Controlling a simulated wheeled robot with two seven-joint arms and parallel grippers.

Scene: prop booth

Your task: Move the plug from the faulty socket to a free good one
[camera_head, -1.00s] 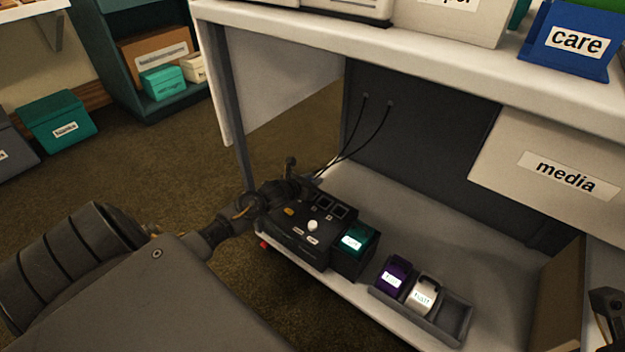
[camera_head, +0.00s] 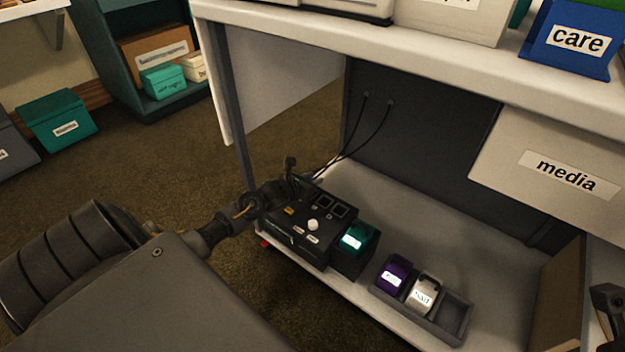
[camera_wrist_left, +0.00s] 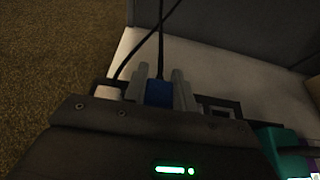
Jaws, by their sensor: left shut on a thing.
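The black socket box (camera_head: 292,241) stands on the low white shelf, with dark square sockets (camera_head: 332,206), a white knob (camera_head: 313,225), an amber mark and small labels on top. I cannot read which socket is marked faulty. My left gripper (camera_head: 290,188) is at the box's far left end. In the left wrist view its two grey fingers are shut on the blue plug (camera_wrist_left: 158,93), whose black cable runs up and away. The gripper hides the plug in the head view, and I cannot tell whether the plug is seated or raised. A dark part of my right gripper (camera_head: 608,302) shows at the right edge.
Two black cables (camera_head: 367,130) come from the dark back panel. A green labelled block (camera_head: 355,240) adjoins the box. A grey tray (camera_head: 447,330) holds a purple and a white block. The white tabletop (camera_head: 430,62) overhangs, with a leg (camera_head: 232,120) beside my arm.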

